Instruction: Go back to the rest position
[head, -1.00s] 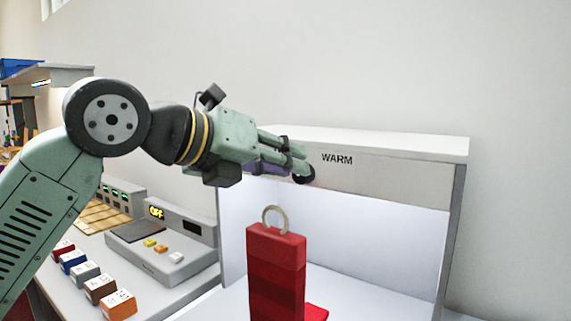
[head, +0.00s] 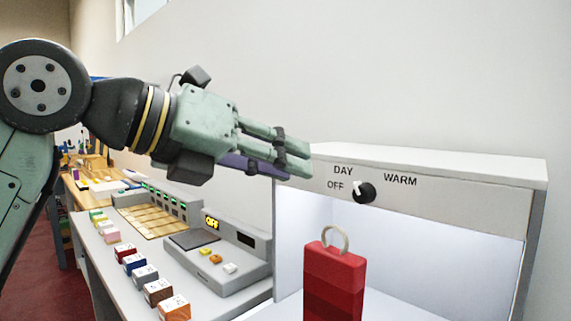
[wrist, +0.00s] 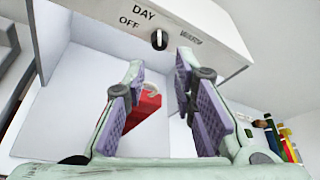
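My gripper (head: 300,165) is in the air in front of the light booth (head: 455,212), to the left of its knob. In the wrist view its two purple-padded fingers (wrist: 158,88) stand apart with nothing held between them. The black knob (head: 364,192) sits on the booth's top panel, clear of the fingers. Its white mark points up and left, seemingly toward DAY, though it is small. The knob also shows beyond the fingertips in the wrist view (wrist: 159,40).
A red swatch block with a ring (head: 335,277) stands at the booth's opening. To the left, a counter holds a grey scale-like device (head: 215,258) reading OFF, a wooden rack (head: 150,218) and a row of coloured boxes (head: 158,291). The wall area above the booth is free.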

